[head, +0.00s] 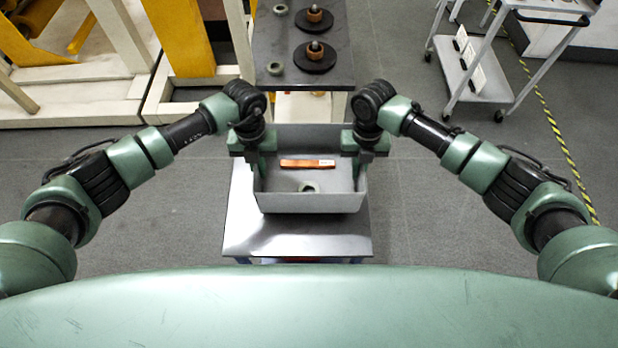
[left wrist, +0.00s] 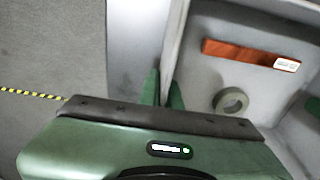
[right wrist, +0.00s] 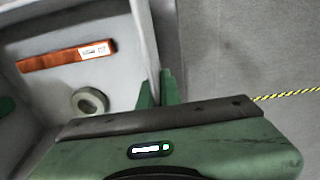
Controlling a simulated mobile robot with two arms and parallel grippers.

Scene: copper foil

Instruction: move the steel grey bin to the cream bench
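The steel grey bin (head: 310,201) is an open box in the middle of the head view, over a metal-topped table (head: 297,240). I cannot tell whether it touches the table. It holds an orange-brown bar (head: 307,163) with a pale label and a grey-green ring (head: 308,187). My left gripper (left wrist: 163,91) has its fingers either side of the bin's left wall, close against it. My right gripper (right wrist: 157,90) does the same on the right wall. Beyond the bin stands a bench with a dark top (head: 270,45) and cream parts below (head: 303,106).
The dark top carries orange-and-black round parts (head: 315,52) and loose rings (head: 275,69). Cream and yellow machinery (head: 90,70) stands at the left. A grey wheeled cart (head: 472,75) stands at the upper right. Open floor (head: 430,215) lies right of the table.

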